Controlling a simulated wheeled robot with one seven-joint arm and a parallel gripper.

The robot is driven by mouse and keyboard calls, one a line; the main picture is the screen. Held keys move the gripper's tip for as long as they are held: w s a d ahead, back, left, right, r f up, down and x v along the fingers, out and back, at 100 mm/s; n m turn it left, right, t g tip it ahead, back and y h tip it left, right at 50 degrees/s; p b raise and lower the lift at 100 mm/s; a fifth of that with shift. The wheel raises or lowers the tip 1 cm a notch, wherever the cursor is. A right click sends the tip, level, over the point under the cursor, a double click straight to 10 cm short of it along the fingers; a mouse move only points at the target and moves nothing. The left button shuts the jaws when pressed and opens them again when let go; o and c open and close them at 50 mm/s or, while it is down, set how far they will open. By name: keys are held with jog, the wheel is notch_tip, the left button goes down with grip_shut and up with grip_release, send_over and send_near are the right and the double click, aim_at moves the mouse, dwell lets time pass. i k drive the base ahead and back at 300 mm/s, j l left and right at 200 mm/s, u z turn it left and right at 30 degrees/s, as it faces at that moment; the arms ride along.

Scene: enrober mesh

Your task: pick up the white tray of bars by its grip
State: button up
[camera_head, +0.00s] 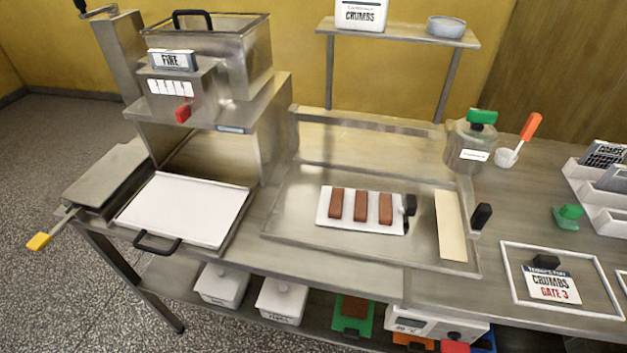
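The white tray of bars (345,226) lies flat inside a shallow metal pan on the steel counter, right of the middle in the head view. It carries 3 brown bars (360,206) side by side. A black grip (409,204) stands at the tray's right end. My gripper is not in the head view, so its place relative to the tray cannot be told.
The pan's raised rim (340,254) surrounds the tray. A cream strip (451,226) and a black handle (481,215) are right of the grip. A green-topped metal pot (470,145) stands behind. A steel machine (205,90) rises at left, above a white sheet (187,209).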

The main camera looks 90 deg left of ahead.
aim_at(354, 209)
jog(key=u, duration=1.7)
jog(key=i+j+z, duration=0.1)
jog(key=j+z, duration=0.8)
jog(key=i+l, duration=0.05)
jog(key=l, duration=0.05)
